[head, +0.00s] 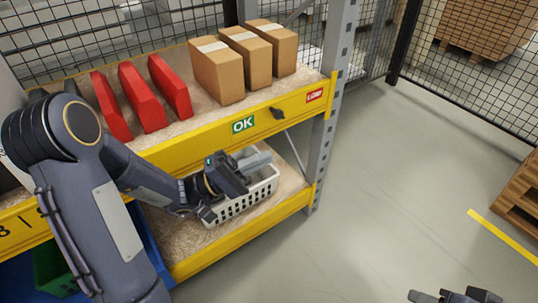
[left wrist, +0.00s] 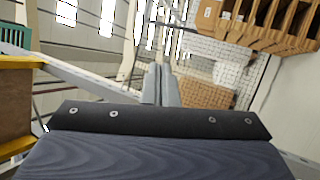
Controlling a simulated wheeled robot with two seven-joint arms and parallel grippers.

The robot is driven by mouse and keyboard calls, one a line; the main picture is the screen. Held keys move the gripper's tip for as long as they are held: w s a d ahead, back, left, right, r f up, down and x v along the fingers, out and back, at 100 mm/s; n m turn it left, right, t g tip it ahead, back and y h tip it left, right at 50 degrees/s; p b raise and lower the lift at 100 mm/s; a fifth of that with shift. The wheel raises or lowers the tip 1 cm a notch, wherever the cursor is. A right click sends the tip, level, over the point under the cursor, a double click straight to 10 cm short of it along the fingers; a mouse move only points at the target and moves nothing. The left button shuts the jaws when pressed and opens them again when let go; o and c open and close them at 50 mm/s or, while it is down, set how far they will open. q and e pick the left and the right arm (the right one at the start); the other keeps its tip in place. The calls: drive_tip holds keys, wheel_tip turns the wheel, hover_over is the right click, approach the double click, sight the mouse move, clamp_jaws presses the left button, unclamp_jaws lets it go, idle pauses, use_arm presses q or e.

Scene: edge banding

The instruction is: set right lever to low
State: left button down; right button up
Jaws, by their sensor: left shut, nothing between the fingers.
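The right lever (head: 278,113) is a small black knob on the yellow shelf beam (head: 190,143), between a green OK sign (head: 243,125) and a red label (head: 314,95) that seems to read LOW. It is too small to tell exactly which way it points. My left gripper (head: 262,158) is below and slightly left of the lever, apart from it, in front of the white basket. In the left wrist view its two grey fingers (left wrist: 161,85) are together and empty. My right gripper (head: 455,296) shows only in part at the bottom edge, its fingers unclear.
Red boxes (head: 141,97) and cardboard boxes (head: 217,71) stand on the upper shelf. The white basket (head: 240,203) is on the lower shelf, close to my left gripper. A grey upright post (head: 331,110) stands right of the beam.

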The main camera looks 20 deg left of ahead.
use_arm(q)
drive_tip(key=w+a+f+n+t+y+b, duration=0.1)
drive_tip(key=w+a+f+n+t+y, duration=0.2)
drive_tip(key=a+f+n+t+y, duration=0.1)
drive_tip(key=w+a+f+n+t+y+b, duration=0.2)
drive_tip(key=w+a+f+n+t+y, duration=0.1)
drive_tip(key=f+t, duration=0.4)
drive_tip(key=shift+w+a+f+n+y+b, duration=0.3)
drive_tip(key=shift+w+a+f+n+y, duration=0.1)
drive_tip(key=shift+a+f+y, duration=0.45)
use_arm(e)
wheel_tip(320, 180, down, 6)
drive_tip(key=shift+r, duration=0.1)
use_arm(q)
drive_tip(key=shift+d, duration=0.1)
approach(281, 116)
drive_tip(key=a+x, duration=0.1)
drive_tip(key=x, duration=0.4)
drive_tip(key=shift+w+d+r+b, duration=0.2)
drive_tip(key=shift+w+d+b, duration=0.05)
drive_tip(key=shift+b, duration=0.2)
use_arm(e)
drive_tip(key=shift+f, duration=0.45)
